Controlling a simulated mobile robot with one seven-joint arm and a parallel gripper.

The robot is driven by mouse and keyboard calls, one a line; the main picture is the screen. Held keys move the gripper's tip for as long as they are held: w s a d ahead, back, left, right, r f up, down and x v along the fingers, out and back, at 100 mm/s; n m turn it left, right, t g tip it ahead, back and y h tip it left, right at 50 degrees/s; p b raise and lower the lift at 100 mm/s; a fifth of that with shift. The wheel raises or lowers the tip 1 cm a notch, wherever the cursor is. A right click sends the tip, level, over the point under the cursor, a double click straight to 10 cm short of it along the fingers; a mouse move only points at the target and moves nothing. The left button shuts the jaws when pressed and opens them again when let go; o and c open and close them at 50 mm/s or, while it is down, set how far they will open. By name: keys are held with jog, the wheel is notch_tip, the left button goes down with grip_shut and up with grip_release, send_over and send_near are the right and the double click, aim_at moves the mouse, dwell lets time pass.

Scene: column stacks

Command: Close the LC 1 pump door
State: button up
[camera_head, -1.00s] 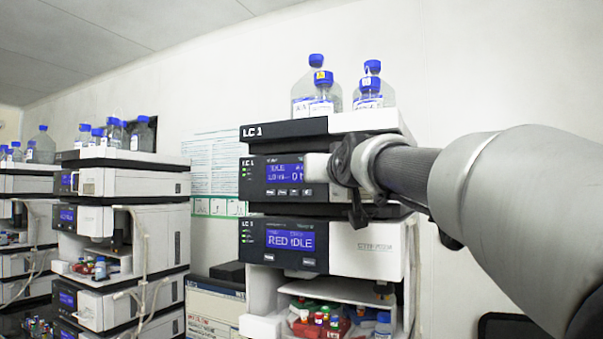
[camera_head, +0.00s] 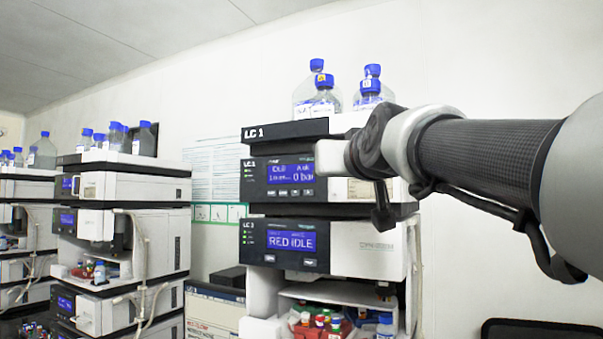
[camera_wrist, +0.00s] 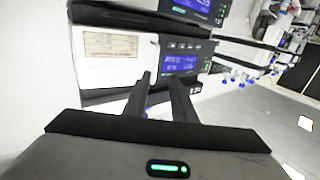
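Blue-capped bottles (camera_head: 322,97) stand on top of the stack. More stacks (camera_head: 120,200) stand at left. The wall to the right is bare.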

jog(key=s+d, duration=0.1)
jog(key=s, duration=0.7)
jog(key=shift+s+b, duration=0.15)
jog(key=shift+b, duration=0.2)
